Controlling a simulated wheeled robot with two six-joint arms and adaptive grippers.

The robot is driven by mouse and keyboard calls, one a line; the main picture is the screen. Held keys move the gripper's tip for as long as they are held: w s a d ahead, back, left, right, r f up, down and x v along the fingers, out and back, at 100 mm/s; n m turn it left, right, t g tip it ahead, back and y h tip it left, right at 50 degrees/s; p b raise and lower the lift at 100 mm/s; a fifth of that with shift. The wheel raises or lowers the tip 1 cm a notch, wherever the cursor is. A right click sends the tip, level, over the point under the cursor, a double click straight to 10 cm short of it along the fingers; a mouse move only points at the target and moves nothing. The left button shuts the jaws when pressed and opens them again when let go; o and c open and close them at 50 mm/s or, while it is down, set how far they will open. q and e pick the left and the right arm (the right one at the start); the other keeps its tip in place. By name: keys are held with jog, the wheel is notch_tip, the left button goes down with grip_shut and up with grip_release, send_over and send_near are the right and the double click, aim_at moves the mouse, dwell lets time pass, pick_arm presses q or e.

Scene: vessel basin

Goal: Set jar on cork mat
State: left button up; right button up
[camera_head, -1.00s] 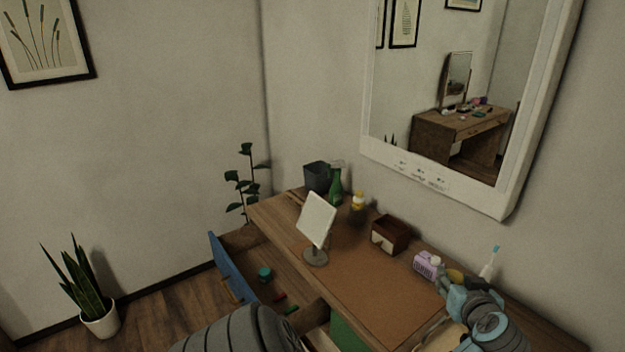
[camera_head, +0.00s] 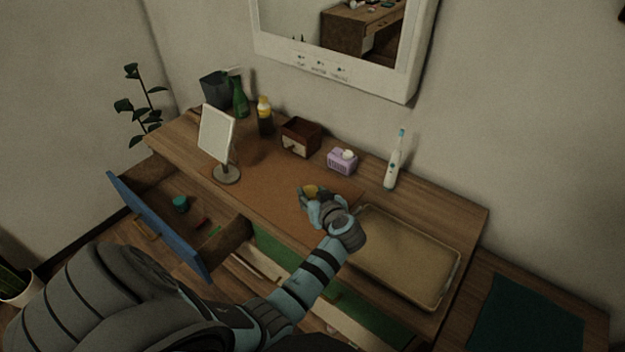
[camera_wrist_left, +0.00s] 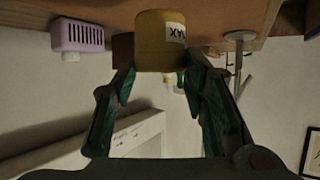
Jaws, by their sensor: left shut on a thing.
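A yellow jar (camera_head: 311,189) with a white label shows at the tip of my left gripper (camera_head: 310,201), over the right part of the brown cork mat (camera_head: 264,190) on the desk. In the left wrist view, which is upside down, the jar (camera_wrist_left: 158,40) sits between the fingers of my left gripper (camera_wrist_left: 160,76), which is shut on it. The jar looks upright and close to the mat; I cannot tell whether it touches. The gripper hides part of the jar in the head view. My right gripper is not in view.
A beige tray (camera_head: 457,268) lies right of my left arm. A small mirror (camera_head: 216,134) stands at the mat's left. A blue-fronted drawer (camera_head: 158,225) is open.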

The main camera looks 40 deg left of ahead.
pick_arm(q)
notch_tip(320, 180, down, 4)
jog(key=shift+w+f+b, duration=0.1)
jog(key=shift+f+b, duration=0.1)
jog(key=shift+b, duration=0.6)
jog(key=shift+d+r, duration=0.1)
jog(key=shift+r, duration=0.1)
jog(key=o, duration=1.2)
jog(key=shift+f, duration=0.15)
jog(key=p+v, duration=0.2)
jog(key=v, duration=0.6)
jog(key=shift+w+a, duration=0.1)
jog(key=shift+a, duration=0.15)
